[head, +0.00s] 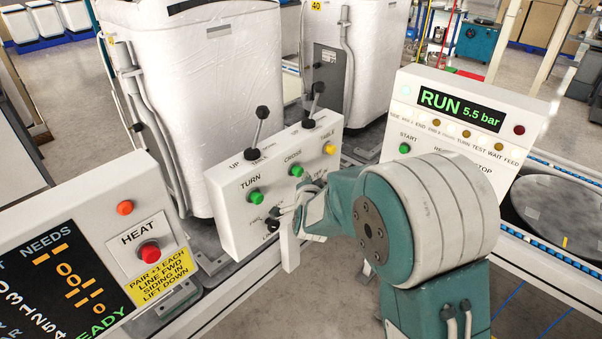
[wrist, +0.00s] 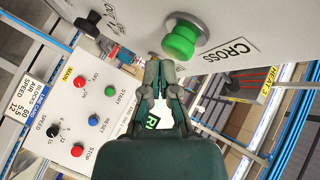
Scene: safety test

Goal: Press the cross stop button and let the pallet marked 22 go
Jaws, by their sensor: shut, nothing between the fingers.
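The green button under the label CROSS (head: 297,171) is on the sloped face of a white control box (head: 228,213) in the head view. It shows large at the top of the wrist view (wrist: 181,40). My gripper (wrist: 156,70) is shut and empty, its tips below and left of that button in the wrist view, apart from it in the picture. In the head view my wrist hides the box's lower right part, and my fingertips are hard to make out. I cannot find a pallet marked 22; a yellow tag 40 (head: 316,5) hangs at the back.
The box also bears a green TURN button (head: 255,197), a yellow TABLE button (head: 330,149) and black-knobbed levers (head: 262,113). A RUN 5.5 bar panel (head: 461,108) stands right. A HEAT panel with a red button (head: 149,252) stands left. White wrapped loads (head: 205,90) stand behind.

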